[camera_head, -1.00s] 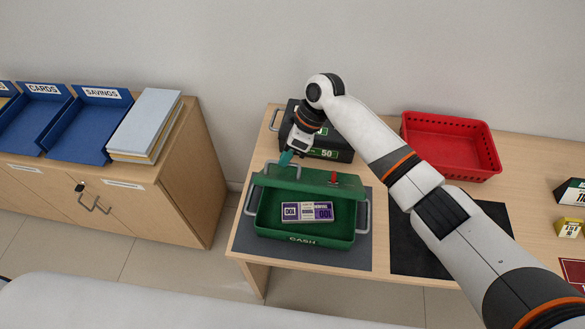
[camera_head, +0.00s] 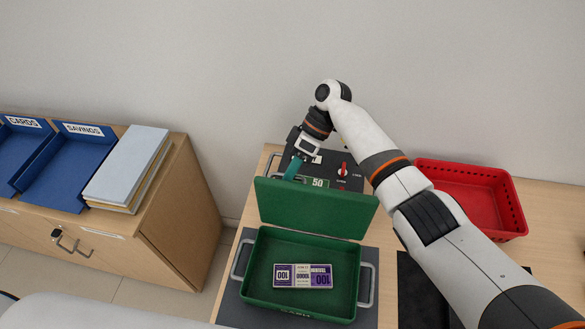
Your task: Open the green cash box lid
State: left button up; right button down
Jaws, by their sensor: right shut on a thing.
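The green cash box (camera_head: 254,285) sits on a dark mat on the desk. Its lid (camera_head: 315,208) stands raised at the back, close to upright, with its inner face towards me. A purple-and-white banded bundle marked 100 (camera_head: 303,276) lies inside the box. My left gripper is not in view.
A red basket (camera_head: 468,200) is at the right, beyond my right arm. A second dark mat (camera_head: 415,290) lies right of the cash box. Blue trays (camera_head: 68,168) and stacked books (camera_head: 128,168) are on the left cabinet.

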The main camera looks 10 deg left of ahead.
jog(key=shift+d+f+g, duration=0.1)
jog(key=shift+f+g, duration=0.2)
jog(key=shift+f, duration=0.45)
jog(key=c, duration=1.5)
grip_release()
jog(key=shift+w+a+r, duration=0.1)
jog(key=shift+a+r, duration=0.05)
jog(key=shift+a, duration=0.05)
jog(key=shift+r, duration=0.15)
jog(key=shift+b+v, duration=2.25)
jog(key=shift+v, duration=3.65)
